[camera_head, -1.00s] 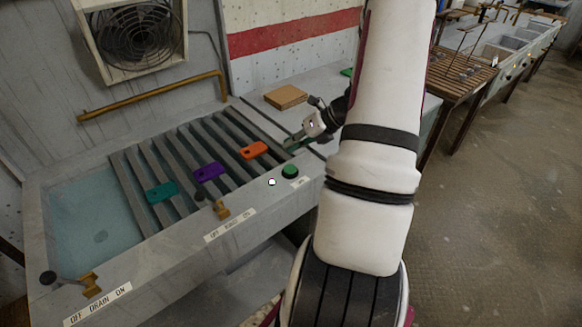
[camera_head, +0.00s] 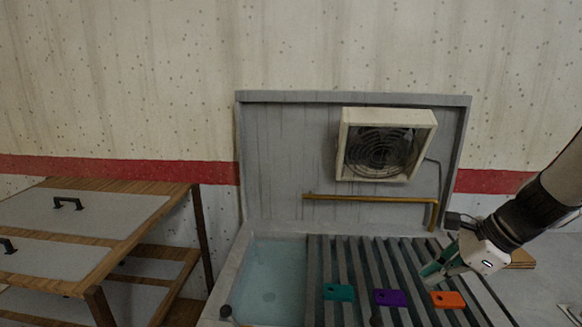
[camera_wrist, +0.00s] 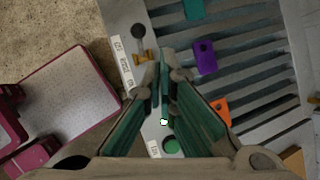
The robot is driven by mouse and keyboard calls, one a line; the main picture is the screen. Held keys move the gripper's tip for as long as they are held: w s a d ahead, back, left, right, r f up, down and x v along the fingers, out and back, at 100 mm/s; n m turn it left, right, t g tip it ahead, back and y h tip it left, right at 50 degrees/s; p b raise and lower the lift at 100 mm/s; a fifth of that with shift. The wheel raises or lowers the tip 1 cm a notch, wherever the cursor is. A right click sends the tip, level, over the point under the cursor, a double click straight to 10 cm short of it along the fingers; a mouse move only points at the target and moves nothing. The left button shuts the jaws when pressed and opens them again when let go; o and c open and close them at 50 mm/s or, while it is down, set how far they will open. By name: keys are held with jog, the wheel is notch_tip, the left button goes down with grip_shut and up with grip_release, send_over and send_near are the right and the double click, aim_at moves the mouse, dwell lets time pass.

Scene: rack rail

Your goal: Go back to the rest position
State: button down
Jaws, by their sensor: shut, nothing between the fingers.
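My gripper (camera_head: 436,270) is at the right in the head view, shut and empty, above the slatted rack near the orange piece. In the wrist view my gripper (camera_wrist: 164,75) has its fingers together over the sink's front ledge. An orange piece (camera_head: 448,300), a purple piece (camera_head: 390,298) and a teal piece (camera_head: 338,292) lie in a row on the rack slats (camera_head: 355,262). The orange piece (camera_wrist: 221,110) and purple piece (camera_wrist: 205,57) also show in the wrist view. A green button (camera_wrist: 171,146) lies below the fingers.
A water basin (camera_head: 270,280) is left of the slats. A fan box (camera_head: 386,145) and a brass pipe (camera_head: 365,198) are on the back panel. A wooden table with handled panels (camera_head: 92,212) stands at the left. A brown block (camera_head: 522,258) is behind my gripper.

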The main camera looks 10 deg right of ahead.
jog(key=s+a+r+n+h, duration=0.2)
jog(key=s+a+r+n, duration=0.3)
jog(key=n, duration=0.7)
jog(key=s+a+r+n+h, duration=0.2)
jog(key=s+a+r+n, duration=0.4)
jog(key=s+a+n, duration=0.3)
jog(key=a+n, duration=0.1)
jog(key=n, duration=0.2)
jog(key=shift+s+a+r+t, duration=0.2)
jog(key=shift+s+a+t, duration=0.1)
jog(key=shift+t, duration=0.1)
